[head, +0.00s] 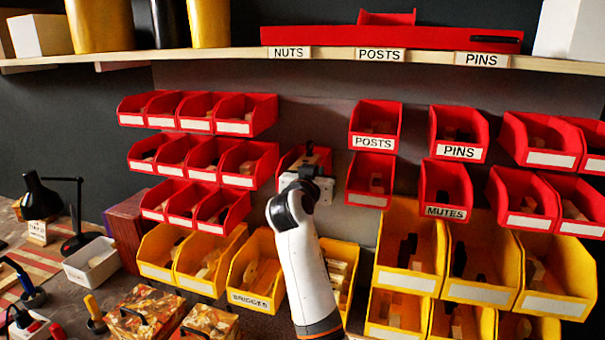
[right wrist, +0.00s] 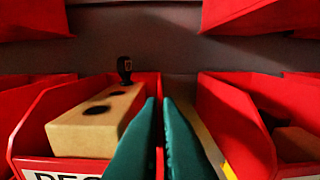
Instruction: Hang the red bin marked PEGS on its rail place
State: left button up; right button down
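The red bin marked PEGS (head: 291,159) is in the middle row of the wall in the head view, largely hidden by my right gripper (head: 311,178). In the right wrist view the bin (right wrist: 32,118) holds a wooden block (right wrist: 95,122) with dark holes, and its cut-off label (right wrist: 60,174) shows only the tops of letters. My right gripper (right wrist: 160,102) has two green fingers close together, pinching the bin's right side wall. I cannot tell whether the bin's back touches the rail. My left gripper is not in view.
Red bins (head: 248,163) hang close on the left, and POSTS (head: 375,127) and another red bin (head: 371,179) on the right. Yellow bins (head: 157,252) stand below. A shelf (head: 220,55) runs above. Bare wall (head: 312,115) shows above the held bin.

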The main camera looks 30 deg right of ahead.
jog(key=shift+f, duration=0.1)
jog(key=c, duration=1.6)
grip_release()
jog(key=shift+o, duration=0.2)
jog(key=shift+f, duration=0.1)
